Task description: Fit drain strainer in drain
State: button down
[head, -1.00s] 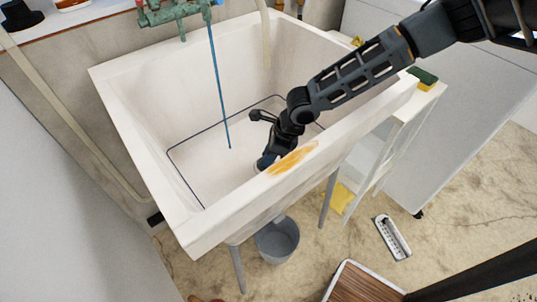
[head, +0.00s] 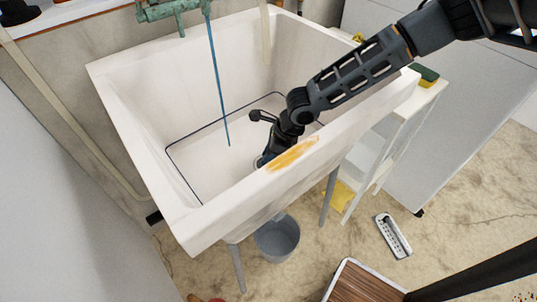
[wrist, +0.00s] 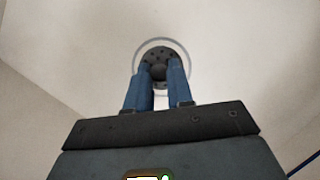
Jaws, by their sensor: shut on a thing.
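The drain strainer (wrist: 161,54) is a dark round disc with small holes and a central knob. My gripper (wrist: 159,72) is shut on it with two blue fingers. In the wrist view the strainer lies within the pale ring of the drain (wrist: 187,62) on the sink floor. I cannot tell whether it is seated or just above. In the head view my gripper (head: 265,159) is down inside the white sink (head: 135,135), close behind the front wall. The front rim hides the fingertips and strainer there.
A thin blue stream (head: 218,85) falls from the green faucet (head: 172,10) left of my arm. The sink's front rim (head: 345,137), with an orange stain, is close to my wrist. A grey bucket (head: 277,238) stands below. A sponge (head: 425,75) lies on the right-hand shelf.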

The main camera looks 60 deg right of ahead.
jog(key=shift+f, duration=0.1)
jog(key=c, duration=0.9)
grip_release()
jog(key=v, duration=0.8)
jog(key=shift+p, duration=0.35)
